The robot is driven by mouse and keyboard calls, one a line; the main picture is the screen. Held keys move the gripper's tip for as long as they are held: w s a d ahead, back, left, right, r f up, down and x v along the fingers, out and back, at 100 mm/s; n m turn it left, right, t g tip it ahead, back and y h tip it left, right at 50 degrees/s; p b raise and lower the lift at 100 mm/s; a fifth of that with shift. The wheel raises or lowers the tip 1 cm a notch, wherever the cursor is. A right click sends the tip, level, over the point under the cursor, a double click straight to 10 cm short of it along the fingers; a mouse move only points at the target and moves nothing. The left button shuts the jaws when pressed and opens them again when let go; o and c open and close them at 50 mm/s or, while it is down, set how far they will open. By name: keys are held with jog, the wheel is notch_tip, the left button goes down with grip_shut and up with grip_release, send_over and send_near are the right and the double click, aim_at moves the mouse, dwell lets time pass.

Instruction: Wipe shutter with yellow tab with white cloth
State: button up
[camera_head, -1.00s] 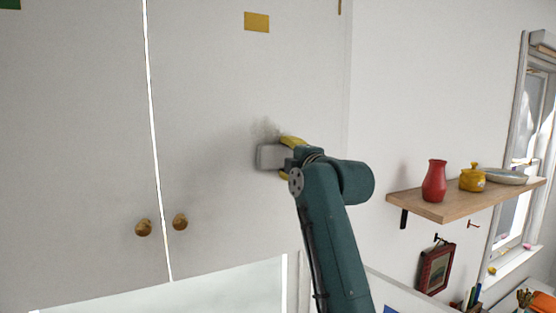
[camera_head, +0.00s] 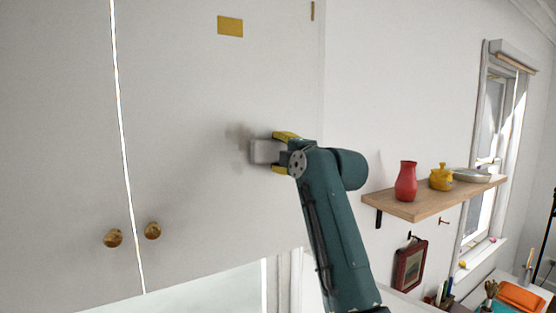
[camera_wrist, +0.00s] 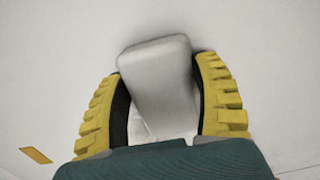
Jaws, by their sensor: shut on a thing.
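The shutter with the yellow tab (camera_head: 230,26) is the right-hand pale cabinet door (camera_head: 190,110). A grey smudge (camera_head: 237,132) marks its surface, just left of the white cloth. The white cloth (camera_head: 262,151) looks like a thick folded block and is at the door's face; contact is hard to make out. My gripper (camera_head: 276,152) is shut on the cloth, with a yellow finger above and below it. In the wrist view the cloth (camera_wrist: 157,80) sits between both yellow fingers, in front of the pale door. The yellow tab (camera_wrist: 36,155) shows at lower left there.
A round knob (camera_head: 152,231) sits low on this door, beside the other door's knob (camera_head: 113,238). To the right, a wooden wall shelf (camera_head: 430,200) holds a red vase (camera_head: 406,181) and a yellow pot (camera_head: 441,177). A framed picture (camera_head: 411,264) hangs below.

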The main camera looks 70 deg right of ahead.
aim_at(232, 135)
jog(key=shift+w+a+f, duration=0.1)
jog(key=shift+w+a, duration=3.75)
jog(key=shift+w, duration=0.2)
jog(key=shift+r, duration=1.2)
jog(key=shift+c, duration=0.3)
jog(key=shift+s+d+f, duration=0.15)
jog(key=shift+s+d, duration=1.35)
jog(key=shift+d, duration=0.05)
jog(key=shift+s+d, duration=2.45)
jog(key=shift+r, duration=1.25)
jog(key=shift+w+a+f+b, duration=0.1)
jog(key=shift+w+a+b, duration=0.25)
jog(key=shift+w+a, duration=2.25)
jog(key=shift+a, duration=0.15)
jog(key=shift+w+a+p, duration=0.35)
jog(key=shift+w+a, duration=0.85)
jog(key=shift+w, duration=0.2)
